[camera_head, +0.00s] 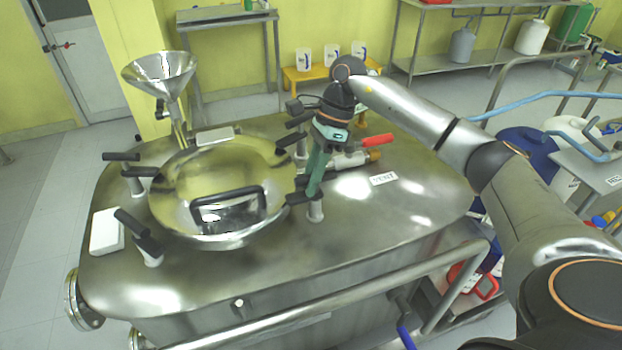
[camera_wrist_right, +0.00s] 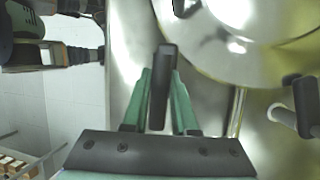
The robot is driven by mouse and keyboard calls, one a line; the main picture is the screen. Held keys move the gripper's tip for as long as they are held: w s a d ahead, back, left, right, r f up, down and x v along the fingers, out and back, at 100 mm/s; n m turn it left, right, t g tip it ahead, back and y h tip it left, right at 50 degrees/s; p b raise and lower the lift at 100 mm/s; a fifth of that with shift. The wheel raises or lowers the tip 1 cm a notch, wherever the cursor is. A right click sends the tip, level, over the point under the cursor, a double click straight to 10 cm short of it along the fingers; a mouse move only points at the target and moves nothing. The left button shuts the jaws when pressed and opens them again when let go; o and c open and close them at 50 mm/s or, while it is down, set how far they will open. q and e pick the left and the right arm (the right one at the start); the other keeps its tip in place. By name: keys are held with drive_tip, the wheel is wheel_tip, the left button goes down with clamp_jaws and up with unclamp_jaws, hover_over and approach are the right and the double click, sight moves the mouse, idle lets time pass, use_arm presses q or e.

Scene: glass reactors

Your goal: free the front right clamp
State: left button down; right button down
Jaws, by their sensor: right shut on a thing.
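The front right clamp (camera_head: 316,209) stands at the right front edge of the domed steel lid (camera_head: 175,190), its metal post on the vessel top. My right gripper (camera_head: 313,188) comes down over it from above, with green fingers closed on the clamp's black handle. In the right wrist view the black handle (camera_wrist_right: 163,75) lies between the two green fingers (camera_wrist_right: 161,80), and the lid (camera_wrist_right: 250,50) curves away at the upper right. The fingers hide part of the clamp in the head view. My left gripper is not in view.
Other black-handled clamps stand around the lid, at the left (camera_head: 132,180), front left (camera_head: 148,248) and back right (camera_head: 290,140). A valve with a red handle (camera_head: 376,140) is just behind my right gripper. A steel funnel (camera_head: 160,75) rises at the back left. A railing (camera_head: 340,298) runs along the front.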

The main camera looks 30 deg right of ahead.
drive_tip(key=n+g+b, duration=0.1)
drive_tip(key=n, duration=0.2)
drive_tip(key=shift+s+n+h, duration=0.1)
drive_tip(key=shift+n+h, duration=0.2)
drive_tip(key=shift+n, duration=0.1)
drive_tip(key=n+g+h, duration=0.1)
drive_tip(key=n, duration=0.2)
drive_tip(key=shift+s+g, duration=0.15)
drive_tip(key=shift+g, duration=0.15)
drive_tip(key=n, duration=0.3)
drive_tip(key=shift+s+r+g+h, duration=0.1)
drive_tip(key=shift+g+h, duration=0.2)
drive_tip(key=shift+h, duration=0.1)
drive_tip(key=shift+d+n, duration=0.1)
drive_tip(key=shift+n, duration=0.2)
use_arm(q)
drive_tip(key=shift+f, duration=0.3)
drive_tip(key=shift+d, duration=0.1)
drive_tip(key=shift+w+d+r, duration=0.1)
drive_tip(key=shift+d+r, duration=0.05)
use_arm(e)
drive_tip(key=c, duration=0.7)
unclamp_jaws()
use_arm(q)
drive_tip(key=shift+p, duration=0.3)
